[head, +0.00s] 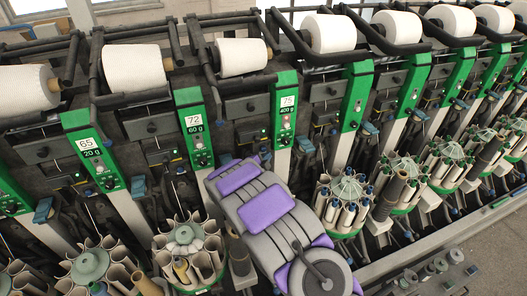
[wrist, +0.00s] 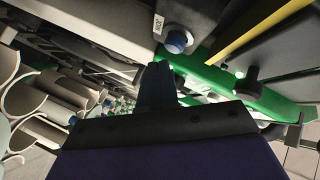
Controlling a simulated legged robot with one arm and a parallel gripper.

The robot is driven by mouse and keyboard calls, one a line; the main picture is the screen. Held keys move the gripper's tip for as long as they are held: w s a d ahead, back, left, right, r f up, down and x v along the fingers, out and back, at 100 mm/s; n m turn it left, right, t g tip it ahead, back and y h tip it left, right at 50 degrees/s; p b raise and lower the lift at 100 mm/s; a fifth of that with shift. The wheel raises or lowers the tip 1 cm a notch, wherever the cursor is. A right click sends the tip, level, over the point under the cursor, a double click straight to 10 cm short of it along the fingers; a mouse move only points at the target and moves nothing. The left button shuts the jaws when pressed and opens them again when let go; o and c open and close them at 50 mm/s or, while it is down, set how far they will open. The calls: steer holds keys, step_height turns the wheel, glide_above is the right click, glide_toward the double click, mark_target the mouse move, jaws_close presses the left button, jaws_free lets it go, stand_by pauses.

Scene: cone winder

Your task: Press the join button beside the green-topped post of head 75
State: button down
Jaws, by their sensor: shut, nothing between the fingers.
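The green-topped post (head: 285,108) of head 75 stands just above my arm in the head view, with a "75" and "400 g" label. In the wrist view a round blue button (wrist: 178,40) sits beside a small white label (wrist: 158,23) that seems to read JOIN. A green post part (wrist: 235,85) runs behind it. My gripper (wrist: 157,70) is shut and empty. Its tips are just below and left of the blue button in the picture; I cannot tell whether they touch it. In the head view my purple and grey arm hides the fingertips and this button.
Neighbouring green posts 72 (head: 193,125) and 65 (head: 92,150) stand to the left. White yarn cones (head: 133,68) line the top. Round magazines of tubes (head: 190,245) stand below. In the wrist view a dark knob (wrist: 250,76) and a yellow bar (wrist: 255,30) are close by.

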steer(key=shift+w, duration=0.1)
steer(key=shift+w+a+r, duration=0.1)
steer(key=shift+w, duration=0.15)
steer(key=shift+w+a+p, duration=0.25)
steer(key=shift+w+p, duration=0.1)
steer(key=shift+p, duration=0.2)
stand_by(0.7)
stand_by(0.3)
steer(key=shift+s+d+b, duration=0.35)
steer(key=shift+s+b, duration=0.2)
steer(key=shift+s, duration=0.2)
steer(key=s+b, duration=0.1)
steer(key=s+d+b, duration=0.1)
steer(key=s, duration=0.1)
steer(key=s+d+b, duration=0.1)
steer(key=shift+s, duration=0.3)
